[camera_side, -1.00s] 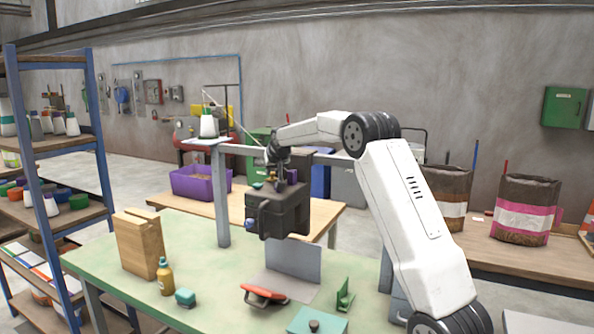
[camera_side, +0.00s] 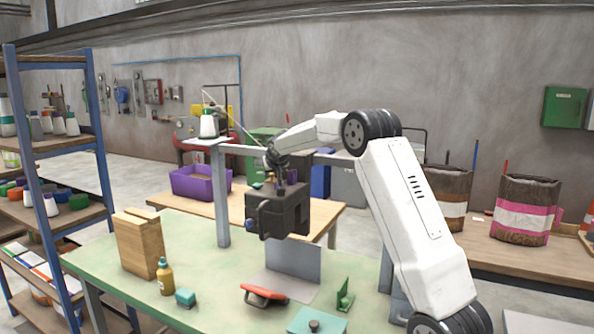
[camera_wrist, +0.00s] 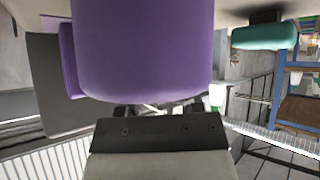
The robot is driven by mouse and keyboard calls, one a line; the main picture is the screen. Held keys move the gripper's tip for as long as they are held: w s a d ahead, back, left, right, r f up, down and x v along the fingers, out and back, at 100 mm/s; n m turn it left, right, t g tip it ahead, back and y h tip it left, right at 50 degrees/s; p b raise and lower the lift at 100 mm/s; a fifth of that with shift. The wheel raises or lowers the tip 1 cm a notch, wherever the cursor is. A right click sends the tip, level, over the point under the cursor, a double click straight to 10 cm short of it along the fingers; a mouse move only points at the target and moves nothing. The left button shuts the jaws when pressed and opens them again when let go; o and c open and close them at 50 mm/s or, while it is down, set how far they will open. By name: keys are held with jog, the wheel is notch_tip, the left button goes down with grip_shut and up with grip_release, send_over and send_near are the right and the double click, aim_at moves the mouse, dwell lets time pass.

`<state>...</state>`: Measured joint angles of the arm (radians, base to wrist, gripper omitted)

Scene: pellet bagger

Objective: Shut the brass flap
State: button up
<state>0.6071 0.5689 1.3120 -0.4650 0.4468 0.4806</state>
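A dark box-shaped machine head (camera_side: 285,213) is held up above the green table in the side view. My gripper (camera_side: 281,184) points down at the top of the box, just right of that part. Its fingers are small and dark there, so their opening and any contact are unclear. In the wrist view a large purple rounded part (camera_wrist: 145,50) fills the upper middle and no brass shows.
A teal part (camera_wrist: 265,36) is at the upper right of the wrist view. On the green table (camera_side: 215,282) are a wooden block (camera_side: 139,245), an amber bottle (camera_side: 165,277), a teal block (camera_side: 185,297) and a red-handled tool (camera_side: 264,294). A grey post (camera_side: 222,200) stands left of the box.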

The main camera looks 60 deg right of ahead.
jog(key=shift+o, duration=0.3)
jog(key=shift+a, duration=0.1)
jog(key=shift+s+a+r, duration=0.15)
jog(key=shift+a+r, duration=0.05)
jog(key=shift+r, duration=0.1)
jog(key=shift+v, duration=3.5)
jog(key=shift+f, duration=0.1)
